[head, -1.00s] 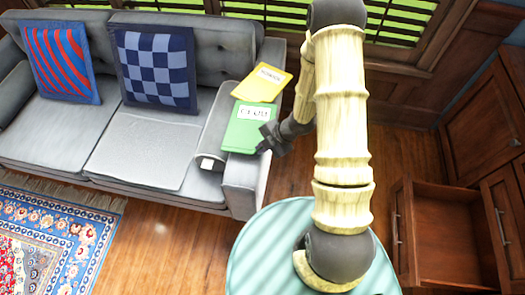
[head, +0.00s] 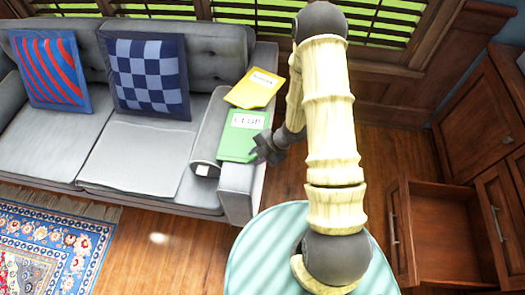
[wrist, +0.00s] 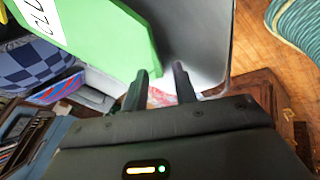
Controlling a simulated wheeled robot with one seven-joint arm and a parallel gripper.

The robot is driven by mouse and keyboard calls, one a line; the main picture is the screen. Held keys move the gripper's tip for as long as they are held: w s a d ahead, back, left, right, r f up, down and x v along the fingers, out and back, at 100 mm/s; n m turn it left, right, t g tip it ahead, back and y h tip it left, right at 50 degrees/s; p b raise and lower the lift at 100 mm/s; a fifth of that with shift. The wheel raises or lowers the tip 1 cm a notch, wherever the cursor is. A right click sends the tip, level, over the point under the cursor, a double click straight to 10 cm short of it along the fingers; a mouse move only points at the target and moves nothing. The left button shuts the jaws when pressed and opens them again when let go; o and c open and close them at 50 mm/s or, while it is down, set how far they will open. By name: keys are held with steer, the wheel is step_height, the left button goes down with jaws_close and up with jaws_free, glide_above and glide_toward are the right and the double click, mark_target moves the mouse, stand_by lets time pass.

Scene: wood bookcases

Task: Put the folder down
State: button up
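A green folder (head: 240,140) with a white label lies on the near right arm of the grey sofa. It also shows large in the wrist view (wrist: 105,30), with its edge close to one finger. A yellow folder (head: 252,92) lies just behind it on the same sofa arm. My gripper (head: 260,153) is at the right edge of the green folder. In the wrist view my gripper (wrist: 160,72) has its two fingers apart with a visible gap and nothing clearly held. I cannot tell whether a finger touches the folder.
A grey roll (head: 210,130) lies beside the sofa arm. An open drawer (head: 440,225) juts out at the right. A patterned rug (head: 50,245) lies at the lower left.

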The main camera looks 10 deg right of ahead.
steer(key=p+v, duration=0.3)
steer(key=v, duration=0.9)
steer(key=w+d+r+m+t+h, duration=0.2)
steer(key=d+r+m+h, duration=0.3)
steer(key=r+m, duration=0.5)
steer(key=s+a+r+m+g+h, duration=0.1)
steer(key=s+a+r+m, duration=0.3)
steer(key=s+r+m, duration=0.4)
steer(key=s+m, duration=0.1)
steer(key=m, duration=0.5)
steer(key=shift+s+a+g, duration=0.15)
steer(key=shift+s+g, duration=0.15)
steer(key=shift+s, duration=0.05)
steer(key=shift+r, duration=0.1)
steer(key=shift+c, duration=0.5)
